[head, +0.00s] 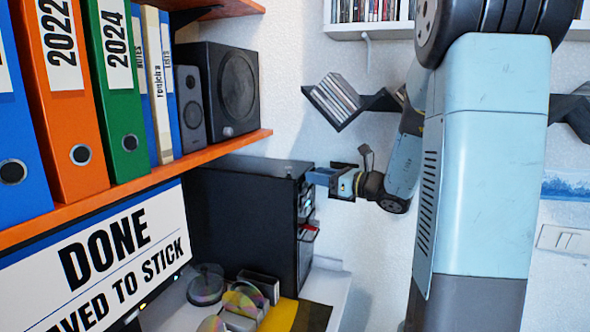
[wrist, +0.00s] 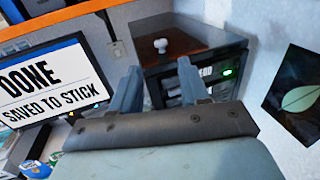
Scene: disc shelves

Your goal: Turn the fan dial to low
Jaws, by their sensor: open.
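A black computer tower (head: 245,205) stands below the orange shelf in the head view, and its top and front also show in the wrist view (wrist: 180,42). A small pale round knob (wrist: 161,45) sits on the tower's top in the wrist view; it looks like the fan dial. I cannot read its setting or any marks around it. My gripper (head: 311,177) is at the tower's upper front edge in the head view. In the wrist view its two fingers (wrist: 158,78) are spread apart and empty, with the knob beyond them. The fingers partly cover the tower's front.
A monitor (wrist: 42,88) reading DONE stands left of the tower. The orange shelf (head: 150,190) carries binders and speakers (head: 235,90) above it. Discs (head: 240,300) lie on the desk in front. A dark wall shelf (head: 345,100) hangs behind my arm. A leaf picture (wrist: 298,95) is at right.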

